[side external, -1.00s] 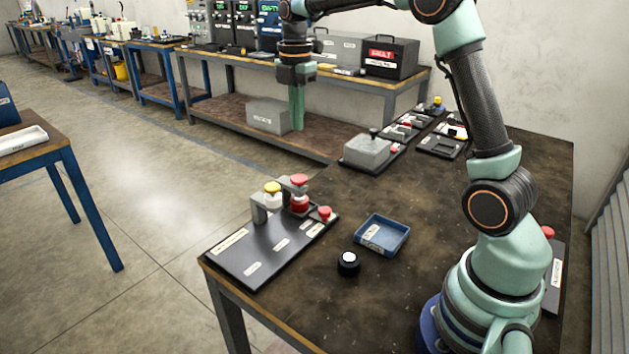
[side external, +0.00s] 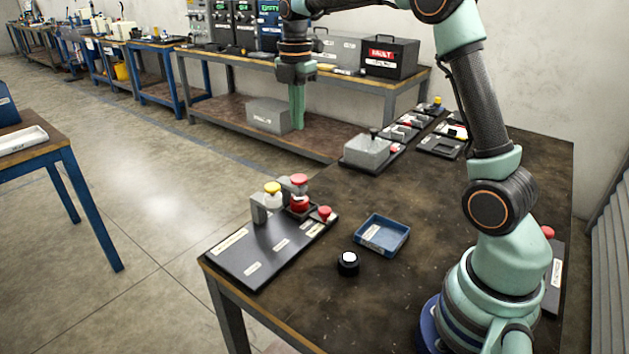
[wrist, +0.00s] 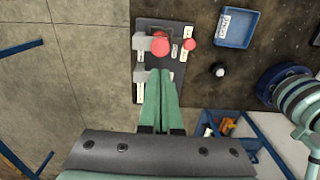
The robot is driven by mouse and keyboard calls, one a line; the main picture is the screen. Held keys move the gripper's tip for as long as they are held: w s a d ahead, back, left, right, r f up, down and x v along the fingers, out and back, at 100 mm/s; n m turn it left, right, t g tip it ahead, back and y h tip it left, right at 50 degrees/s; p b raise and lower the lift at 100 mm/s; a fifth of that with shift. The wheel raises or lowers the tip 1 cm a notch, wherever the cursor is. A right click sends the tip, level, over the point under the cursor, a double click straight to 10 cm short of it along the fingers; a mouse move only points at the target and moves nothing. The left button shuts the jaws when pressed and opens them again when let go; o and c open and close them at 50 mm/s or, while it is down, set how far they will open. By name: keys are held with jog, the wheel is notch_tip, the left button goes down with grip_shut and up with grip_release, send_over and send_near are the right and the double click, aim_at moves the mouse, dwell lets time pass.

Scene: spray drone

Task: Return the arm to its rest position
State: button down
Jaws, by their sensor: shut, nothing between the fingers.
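My gripper (side external: 297,128) hangs straight down, high above the table, with its green fingers together and empty. In the wrist view the closed fingertips (wrist: 159,72) overlap the lower part of the dark board (wrist: 172,83). In the side view that board (side external: 262,256) lies at the table's front left corner. On it stand a red-capped container (side external: 299,196), a yellow-capped container (side external: 272,198) beside a grey bracket (side external: 259,209), and a red button (side external: 324,214). The fingers look clear of them all. My arm is bent overhead; its top is cut off by the frame.
A blue tray (side external: 382,236) and a black knob with a white top (side external: 348,263) sit on the table (side external: 440,210). A grey block (side external: 367,151) and several small fixtures stand farther back. A blue bench (side external: 36,155) stands at left; the table's middle is clear.

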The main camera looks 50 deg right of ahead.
jog(key=s+a+r+m+t, duration=0.35)
jog(key=s+a+m, duration=0.25)
jog(key=s+m, duration=0.2)
jog(key=s+a+f+m+t, duration=0.2)
jog(key=s+a+m, duration=0.3)
jog(key=s+m, duration=0.4)
jog(key=shift+s+f+m, duration=0.25)
jog(key=shift+f+m, duration=0.2)
jog(key=shift+m, duration=0.05)
